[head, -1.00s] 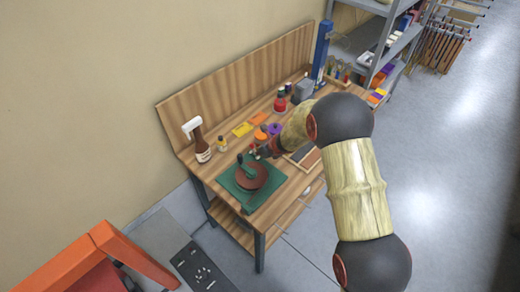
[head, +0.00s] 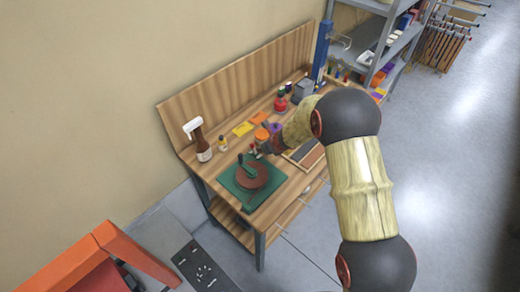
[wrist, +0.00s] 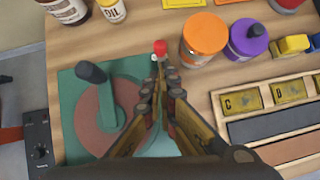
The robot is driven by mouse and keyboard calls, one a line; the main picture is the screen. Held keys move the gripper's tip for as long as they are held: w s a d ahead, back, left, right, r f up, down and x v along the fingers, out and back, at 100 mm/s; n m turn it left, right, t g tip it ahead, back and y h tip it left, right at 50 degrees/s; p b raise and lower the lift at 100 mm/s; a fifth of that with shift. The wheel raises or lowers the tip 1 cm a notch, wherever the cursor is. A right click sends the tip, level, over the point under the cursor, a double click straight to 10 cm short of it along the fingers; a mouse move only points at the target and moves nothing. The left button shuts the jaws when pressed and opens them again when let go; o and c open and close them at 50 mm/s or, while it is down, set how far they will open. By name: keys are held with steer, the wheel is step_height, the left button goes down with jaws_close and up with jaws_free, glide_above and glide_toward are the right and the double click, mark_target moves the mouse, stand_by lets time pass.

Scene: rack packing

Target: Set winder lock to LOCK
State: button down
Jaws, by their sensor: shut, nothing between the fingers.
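The winder is a green base plate (wrist: 72,138) with a red-brown disc (wrist: 84,128) and a green crank arm ending in a dark knob (wrist: 91,72). It also shows at the bench's front left in the head view (head: 231,182). A small red-tipped lever (wrist: 160,47), which looks like the winder lock, stands at the plate's far right corner. My gripper (wrist: 161,78) is shut and empty, its fingertips right at the lever on the near side. I cannot tell whether they touch it. The fingers hide the lever's foot, and no LOCK marking is readable.
An orange jar (wrist: 204,36) and a purple jar (wrist: 246,38) stand right of the lever. An oil bottle (wrist: 112,10) and a brown spray bottle (wrist: 66,8) stand behind the winder. A wooden tray with lettered blocks (wrist: 222,112) lies at the right.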

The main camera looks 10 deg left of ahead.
steer(key=v, duration=1)
steer(key=shift+r, duration=0.3)
steer(key=shift+s+d, duration=0.1)
steer(key=shift+d, duration=0.05)
steer(key=s+d+r+n+g+b, duration=0.1)
steer(key=s+d+r+n+g, duration=0.1)
steer(key=s+n, duration=0.65)
steer(key=s+d+r+n+g+b, duration=0.1)
steer(key=s+d+n+g, duration=0.2)
steer(key=s+n, duration=0.55)
steer(key=s+d+r+n+t+h+b, duration=0.2)
steer(key=s+d+b, duration=0.5)
steer(key=d, duration=0.5)
steer(key=s+d+r+n+t+h+b, duration=0.3)
steer(key=s+d+r+n+b, duration=0.3)
steer(key=s+d, duration=0.5)
steer(key=shift+s+d+n+t+b, duration=0.35)
steer(key=shift+d+b, duration=0.25)
steer(key=shift+d, duration=0.3)
